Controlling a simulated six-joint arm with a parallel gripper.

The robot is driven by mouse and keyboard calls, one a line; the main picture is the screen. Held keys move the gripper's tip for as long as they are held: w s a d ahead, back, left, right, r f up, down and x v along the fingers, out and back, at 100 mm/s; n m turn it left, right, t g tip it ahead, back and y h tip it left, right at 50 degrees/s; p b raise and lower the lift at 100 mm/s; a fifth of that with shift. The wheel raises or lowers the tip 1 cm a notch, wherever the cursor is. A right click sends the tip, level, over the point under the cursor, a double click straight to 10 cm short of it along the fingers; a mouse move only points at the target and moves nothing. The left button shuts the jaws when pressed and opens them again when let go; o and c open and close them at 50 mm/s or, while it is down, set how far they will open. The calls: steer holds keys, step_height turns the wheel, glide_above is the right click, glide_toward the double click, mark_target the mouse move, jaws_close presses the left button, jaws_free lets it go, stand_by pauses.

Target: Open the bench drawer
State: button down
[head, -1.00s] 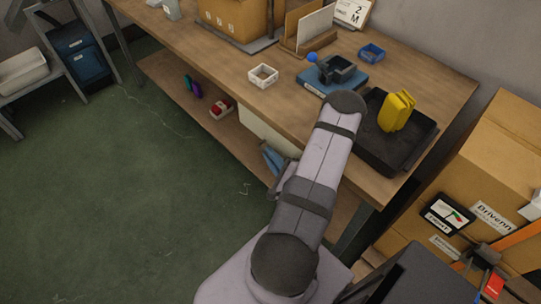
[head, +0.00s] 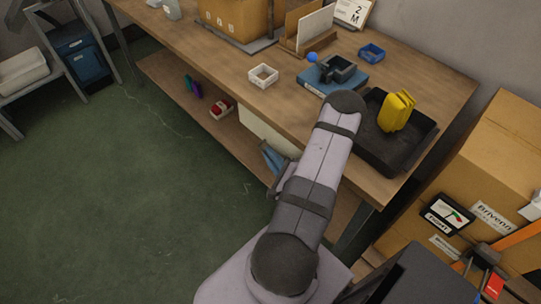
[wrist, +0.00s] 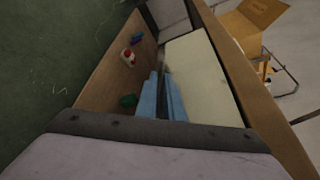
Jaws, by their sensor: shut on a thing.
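The bench drawer shows its pale cream front (head: 262,132) below the front edge of the wooden bench top. The same front fills the middle right of the wrist view (wrist: 205,78). My gripper (head: 271,158) is at the drawer's right part in the head view, its blue fingers partly hidden by my arm. In the wrist view my gripper (wrist: 162,92) has its two blue fingers on either side of a narrow dark handle (wrist: 163,78) at the drawer front. It is shut on that handle, mostly hidden between the fingers. No opening gap is clear to see.
Cartons (head: 510,160) stand at right. The green floor at left is clear.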

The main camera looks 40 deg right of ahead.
steer(key=a, duration=0.4)
steer(key=shift+a, duration=0.25)
steer(key=c, duration=2.2)
jaws_free()
steer(key=shift+s, duration=0.15)
steer(key=shift+b+v, duration=0.35)
steer(key=shift+v, duration=3.2)
